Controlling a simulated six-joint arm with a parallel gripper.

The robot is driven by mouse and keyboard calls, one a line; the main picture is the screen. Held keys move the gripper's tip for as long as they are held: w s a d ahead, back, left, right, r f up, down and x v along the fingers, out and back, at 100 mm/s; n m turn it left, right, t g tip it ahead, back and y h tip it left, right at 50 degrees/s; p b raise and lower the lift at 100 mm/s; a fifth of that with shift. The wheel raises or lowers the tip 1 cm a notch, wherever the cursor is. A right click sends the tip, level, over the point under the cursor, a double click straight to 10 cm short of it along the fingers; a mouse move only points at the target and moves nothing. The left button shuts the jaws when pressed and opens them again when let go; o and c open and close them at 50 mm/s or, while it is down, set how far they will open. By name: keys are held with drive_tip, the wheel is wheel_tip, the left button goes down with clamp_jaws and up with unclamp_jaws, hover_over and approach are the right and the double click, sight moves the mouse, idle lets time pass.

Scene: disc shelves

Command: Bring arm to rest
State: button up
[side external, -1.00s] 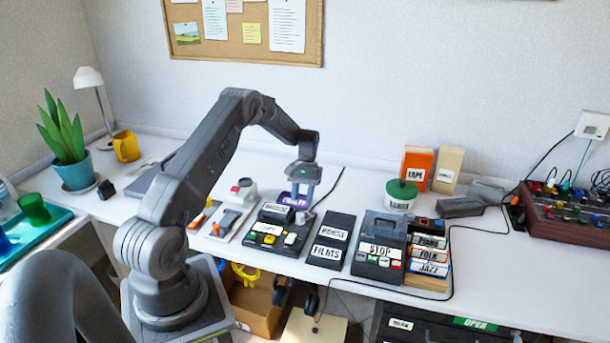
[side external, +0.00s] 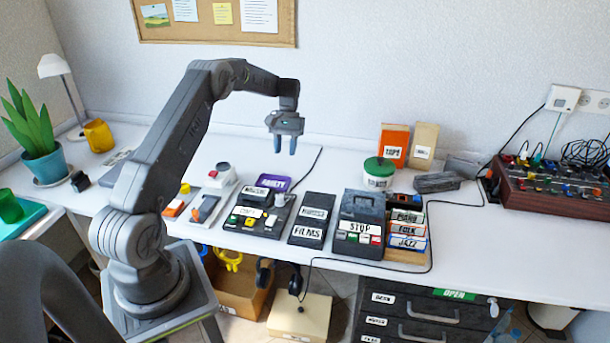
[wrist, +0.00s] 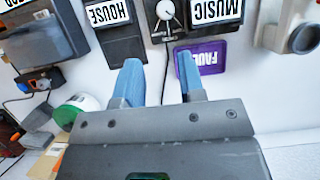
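My gripper (side external: 282,146) hangs over the desk, pointing down, above and a little behind the device with the MUSIC label. Its two blue-grey fingers are apart with nothing between them. In the wrist view my gripper (wrist: 165,85) is likewise open and empty over the white desk. A purple box (side external: 273,182) lies on the desk below it, next to the MUSIC label. The purple box also shows in the wrist view (wrist: 205,62), just beyond the right finger.
Black HOUSE and FILMS panels (side external: 311,221), a STOP device (side external: 362,222) and a rack of labelled cases (side external: 405,250) stand to the right. A green-lidded tub (side external: 379,171) is behind them. A mixer (side external: 550,190) sits far right.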

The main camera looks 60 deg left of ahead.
drive_tip(key=s+d+r+m+t+y, duration=0.2)
drive_tip(key=d+r, duration=0.8)
drive_tip(key=s+d+r+m+t+y, duration=0.1)
drive_tip(key=s+d+r+m+t, duration=0.15)
drive_tip(key=d+r, duration=0.7)
drive_tip(key=s+d+m+t, duration=0.4)
drive_tip(key=s+d, duration=1)
drive_tip(key=s, duration=0.4)
drive_tip(key=shift+s, duration=0.3)
drive_tip(key=shift+d, duration=0.1)
drive_tip(key=shift+c, duration=0.3)
